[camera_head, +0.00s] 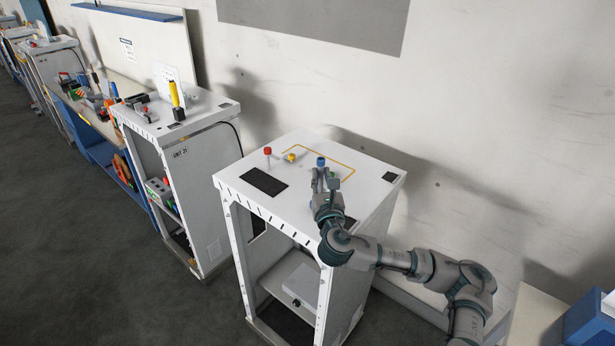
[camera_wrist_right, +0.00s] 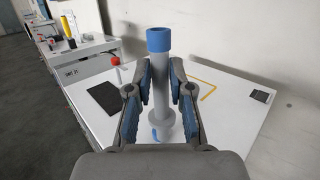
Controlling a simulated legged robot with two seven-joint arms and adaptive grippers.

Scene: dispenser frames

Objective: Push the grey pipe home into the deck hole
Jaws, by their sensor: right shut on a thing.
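The grey pipe (camera_wrist_right: 159,85) stands upright with a blue cap (camera_wrist_right: 159,40) on top; the cap also shows in the head view (camera_head: 320,161). My right gripper (camera_wrist_right: 160,70) is shut on the pipe below its cap, one finger on each side. In the head view my right gripper (camera_head: 324,180) is over the white deck (camera_head: 225,178). The pipe widens into a light grey part low down, between the fingers. The deck hole is hidden, and I cannot tell how deep the pipe sits. My left gripper is not in view.
A red-capped post (camera_head: 268,151) and a lower yellow-capped part (camera_head: 291,157) stand left of the gripper. A black panel (camera_head: 264,181) lies near the deck's left edge. A second white cabinet (camera_head: 200,110) stands left, and the wall is close behind.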

